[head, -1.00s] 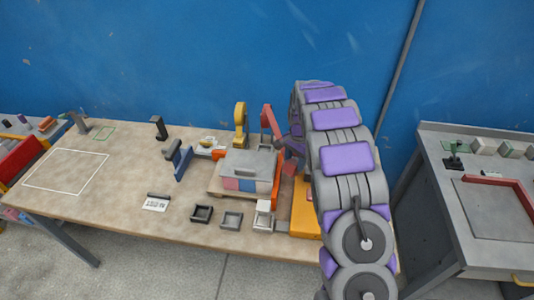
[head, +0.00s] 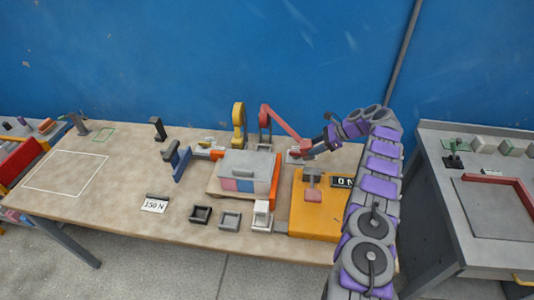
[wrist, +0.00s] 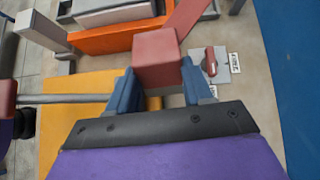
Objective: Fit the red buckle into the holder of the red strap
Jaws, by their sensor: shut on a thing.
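My gripper (head: 310,150) is at the back right of the table, by the blue wall. In the wrist view its blue fingers (wrist: 158,90) are shut on the red buckle (wrist: 158,58), a block at the end of the red strap (wrist: 190,14). In the head view the red strap (head: 285,122) runs from its grey post (head: 265,130) down right to my gripper. A grey plate with a red peg (wrist: 210,60) and small labels lies on the table, right of the buckle in the wrist view. I cannot tell for sure that it is the holder.
A yellow box (head: 315,222) with a grey-and-red lever (head: 312,182) and a display stands in front of my gripper. The grey panel mould (head: 245,165) is to its left, with a yellow strap post (head: 239,125) behind. Small trays (head: 201,215) line the front edge.

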